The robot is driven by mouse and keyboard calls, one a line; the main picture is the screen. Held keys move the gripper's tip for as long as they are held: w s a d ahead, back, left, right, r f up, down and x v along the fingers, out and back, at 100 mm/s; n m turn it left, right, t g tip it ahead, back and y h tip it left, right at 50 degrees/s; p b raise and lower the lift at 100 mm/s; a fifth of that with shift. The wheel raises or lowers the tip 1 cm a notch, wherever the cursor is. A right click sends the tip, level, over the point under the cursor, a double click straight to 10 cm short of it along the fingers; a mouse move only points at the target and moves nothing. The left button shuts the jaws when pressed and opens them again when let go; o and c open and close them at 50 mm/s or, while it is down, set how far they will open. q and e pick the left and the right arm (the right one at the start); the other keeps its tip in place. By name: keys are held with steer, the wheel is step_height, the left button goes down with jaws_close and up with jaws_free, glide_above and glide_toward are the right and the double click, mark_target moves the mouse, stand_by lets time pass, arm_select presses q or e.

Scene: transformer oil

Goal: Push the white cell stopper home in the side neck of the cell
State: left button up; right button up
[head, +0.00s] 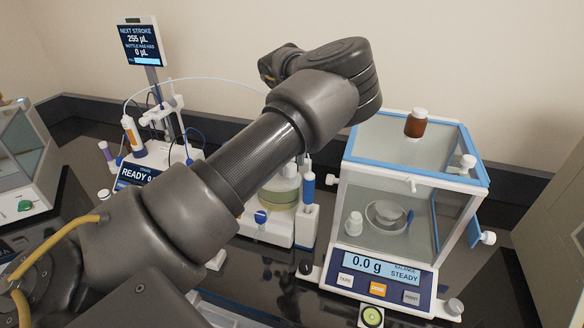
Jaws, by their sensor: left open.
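The glass cell (279,196) holds yellowish-green liquid and stands on a white titrator base, partly behind my left forearm. Its upper part and side neck are hidden. I cannot make out the white cell stopper. My left arm crosses the middle of the view from lower left to upper right and bends back at the wrist. A dark part of my left gripper (281,62) shows above the forearm. Its fingertips are hidden or too small to tell, and I see nothing held. My right gripper is not in view.
A glass-walled balance (383,290) reading 0.0 g stands at the right, with a brown bottle (416,123) on its top. A display post (139,43), a bottle with an orange band (133,136) and the READY unit (136,177) stand left. Dark bench shows in front.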

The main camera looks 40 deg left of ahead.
arm_select(q)
step_height(320, 180, up, 9)
steer(key=b, duration=0.2)
steer(key=shift+r, duration=0.2)
steer(key=shift+d, duration=0.1)
stand_by(0.5)
